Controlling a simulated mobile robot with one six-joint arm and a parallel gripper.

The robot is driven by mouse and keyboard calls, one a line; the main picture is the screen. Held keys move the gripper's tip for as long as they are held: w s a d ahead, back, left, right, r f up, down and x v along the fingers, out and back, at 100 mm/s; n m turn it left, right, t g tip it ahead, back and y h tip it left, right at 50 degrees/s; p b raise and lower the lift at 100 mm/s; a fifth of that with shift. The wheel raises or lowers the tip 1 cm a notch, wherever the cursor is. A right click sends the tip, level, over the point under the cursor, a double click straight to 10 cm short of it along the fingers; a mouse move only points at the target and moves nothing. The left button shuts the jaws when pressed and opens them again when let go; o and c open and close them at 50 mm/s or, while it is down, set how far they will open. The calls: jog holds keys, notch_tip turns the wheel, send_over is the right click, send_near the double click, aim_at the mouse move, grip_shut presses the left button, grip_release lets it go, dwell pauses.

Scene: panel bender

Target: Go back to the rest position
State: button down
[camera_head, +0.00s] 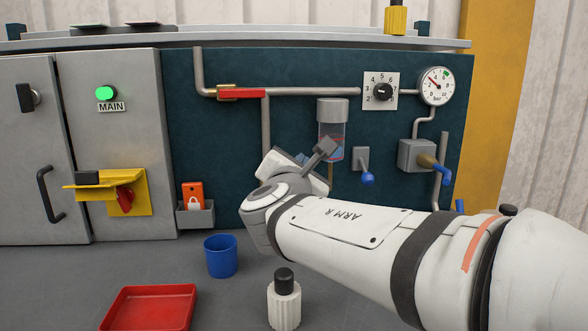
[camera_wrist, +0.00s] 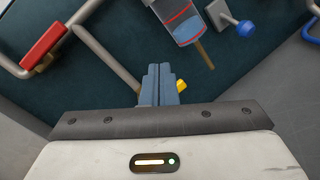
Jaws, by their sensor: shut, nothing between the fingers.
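My arm reaches in from the right in the head view, and its wrist is in front of the dark teal panel (camera_head: 220,140). In the head view my wrist hides most of the gripper. The clear filter bowl (camera_wrist: 184,22) with red marks is ahead of the fingers in the wrist view, apart from them. In the head view the same bowl stands just above and behind my wrist.
A red-handled valve (camera_head: 242,93), dial knob (camera_head: 381,92), gauge (camera_head: 435,86) and blue-handled levers (camera_head: 368,178) are on the panel. A yellow bracket with a red switch (camera_head: 125,198) is at left. A blue cup (camera_head: 220,256), white bottle (camera_head: 284,305) and red tray (camera_head: 150,308) stand below.

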jog(key=s+d+f+m+g+h+p, duration=0.2)
jog(key=s+d+f+m+g+p, duration=0.25)
jog(key=d+m, duration=0.4)
jog(key=s+d+f+m+g+h+p, duration=0.1)
jog(key=s+d+f+m+g+p, duration=0.3)
jog(key=d+m, duration=0.4)
jog(key=s+f+m+g+y+p, duration=0.3)
jog(key=s+m+g+y+p, duration=0.2)
jog(key=s+m, duration=0.6)
jog(key=s+g+p, duration=0.2)
jog(key=s+p, duration=0.1)
jog(key=shift+a+y, duration=0.2)
jog(key=shift+y, duration=0.1)
jog(key=shift+s+m, duration=0.1)
jog(key=shift+m, duration=0.15)
